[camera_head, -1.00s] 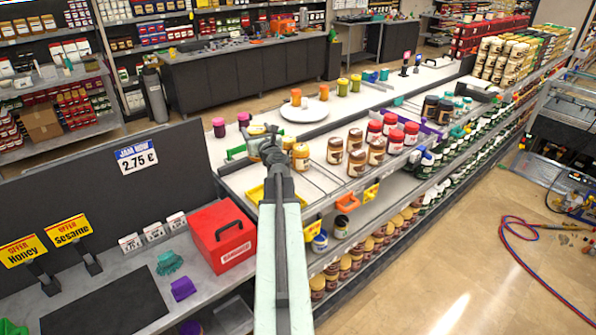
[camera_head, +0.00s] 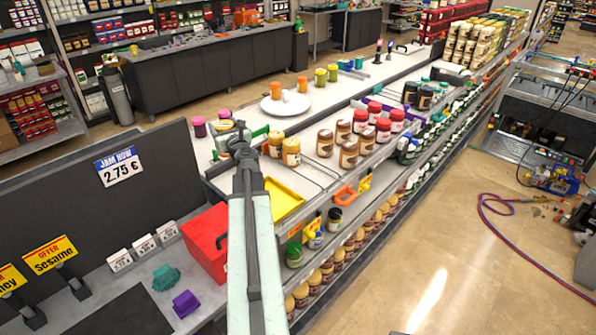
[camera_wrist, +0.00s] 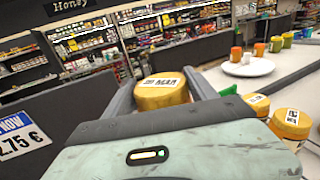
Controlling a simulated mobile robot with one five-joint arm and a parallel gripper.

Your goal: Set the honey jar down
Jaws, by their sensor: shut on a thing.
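My gripper (camera_wrist: 163,98) is shut on a honey jar with a yellow lid (camera_wrist: 163,92). In the head view my gripper (camera_head: 238,140) is over the near left end of the white shelf top (camera_head: 322,135), and its arm hides most of the held jar. I cannot tell whether that jar touches the surface. Two similar yellow-lidded jars, (camera_head: 276,143) and (camera_head: 291,153), stand just right of my gripper. They also show at the right of the wrist view, apart from the held jar.
A dark panel with a price sign (camera_head: 118,166) stands left of my arm. A red box (camera_head: 206,242) and a yellow tray (camera_head: 284,200) are near the arm. Brown-lidded jars (camera_head: 325,143) and a white plate (camera_head: 286,105) stand farther right and back.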

